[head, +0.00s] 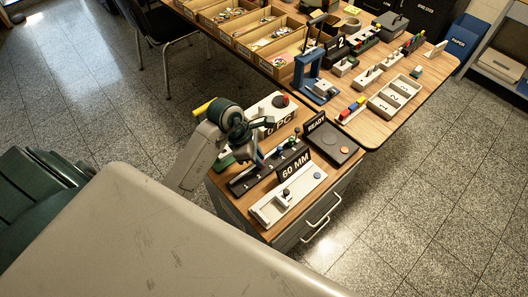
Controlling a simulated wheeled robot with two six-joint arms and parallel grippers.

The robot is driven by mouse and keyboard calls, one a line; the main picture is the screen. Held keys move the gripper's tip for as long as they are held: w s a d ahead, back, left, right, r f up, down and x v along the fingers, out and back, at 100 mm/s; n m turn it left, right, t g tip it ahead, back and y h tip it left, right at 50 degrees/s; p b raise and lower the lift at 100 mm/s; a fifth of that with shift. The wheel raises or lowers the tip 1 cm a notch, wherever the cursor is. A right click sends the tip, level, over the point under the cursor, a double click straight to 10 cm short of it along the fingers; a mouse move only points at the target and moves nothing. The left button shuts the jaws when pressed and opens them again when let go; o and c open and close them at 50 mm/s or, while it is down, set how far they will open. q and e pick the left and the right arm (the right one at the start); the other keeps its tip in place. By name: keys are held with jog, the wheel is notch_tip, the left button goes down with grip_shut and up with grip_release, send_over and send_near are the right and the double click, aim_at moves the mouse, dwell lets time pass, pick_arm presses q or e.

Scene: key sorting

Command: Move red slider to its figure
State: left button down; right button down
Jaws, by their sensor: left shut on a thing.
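My left gripper (252,145) is low over the left part of a black slider unit (241,187) on the small cabinet. It is shut on what appears to be a slider knob, but its fingers hide the knob and its colour. I cannot make out a red slider. Dark and greenish knobs (282,139) stand towards the unit's right end. A black sign reading "60 MM" (295,167) stands between this unit and a pale rail (300,197) with a dark knob (286,194). My right gripper is not in view.
A white box with a red button (281,100), a "READY" sign (316,122) and a black pad (331,147) crowd the cabinet top. The long table behind carries a blue frame (314,80), wooden bins (262,48) and a numbered tray (394,98). The floor at right is clear.

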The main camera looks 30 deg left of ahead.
pick_arm(q)
jog(key=s, duration=0.1)
jog(key=s+a, duration=0.1)
jog(key=shift+s, duration=0.35)
jog(key=shift+w, duration=0.1)
jog(key=c, duration=1.4)
grip_release()
jog(key=shift+r, duration=0.1)
jog(key=shift+b+v, duration=0.8)
jog(key=shift+v, duration=4.55)
jog(key=shift+d, duration=0.1)
